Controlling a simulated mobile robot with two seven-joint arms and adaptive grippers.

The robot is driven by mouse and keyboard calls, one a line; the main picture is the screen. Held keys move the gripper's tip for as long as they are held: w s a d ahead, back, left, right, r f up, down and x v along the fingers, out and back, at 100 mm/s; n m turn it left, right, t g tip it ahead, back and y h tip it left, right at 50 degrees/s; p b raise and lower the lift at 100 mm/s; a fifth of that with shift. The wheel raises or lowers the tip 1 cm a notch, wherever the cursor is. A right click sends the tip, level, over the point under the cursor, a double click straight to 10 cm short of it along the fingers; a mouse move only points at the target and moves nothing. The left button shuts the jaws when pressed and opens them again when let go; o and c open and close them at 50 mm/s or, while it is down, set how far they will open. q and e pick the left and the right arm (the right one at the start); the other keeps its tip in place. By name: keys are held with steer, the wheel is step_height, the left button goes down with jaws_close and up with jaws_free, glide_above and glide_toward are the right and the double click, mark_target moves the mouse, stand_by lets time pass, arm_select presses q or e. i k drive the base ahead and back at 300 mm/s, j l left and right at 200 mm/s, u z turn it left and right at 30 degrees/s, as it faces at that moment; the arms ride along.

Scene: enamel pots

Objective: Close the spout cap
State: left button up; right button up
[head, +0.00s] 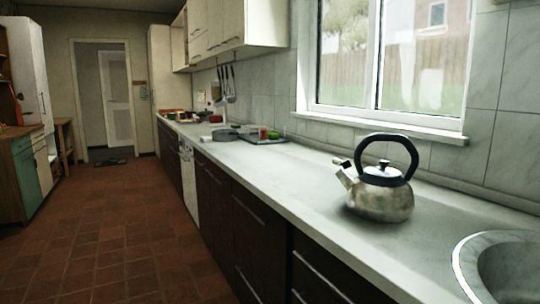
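A metal kettle (381,202) with a black arched handle and a dark-knobbed lid stands upright on the pale countertop (285,195). Its spout (347,179) points up and to the left. A small spout cap (342,162) with a dark tip sits at the top of the spout. It looks tilted up, away from the spout mouth, but it is small and the exact gap is hard to tell. Neither of my grippers is in view.
A round metal sink (465,268) is at the right front. A window (395,60) and tiled wall stand behind the kettle. A pan (225,134) and a dark tray (262,139) lie farther back. The counter left of the kettle is clear, with open tiled floor beyond.

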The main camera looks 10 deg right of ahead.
mark_target(346, 164)
steer(key=i+j+u, duration=0.35)
steer(key=i, duration=0.2)
steer(key=i+u, duration=0.3)
steer(key=i, duration=0.3)
steer(key=z, duration=0.45)
steer(key=i+j+z, duration=0.1)
steer(key=z, duration=0.75)
steer(key=j+z, duration=0.1)
steer(key=z, duration=0.35)
steer(key=i+j, duration=0.05)
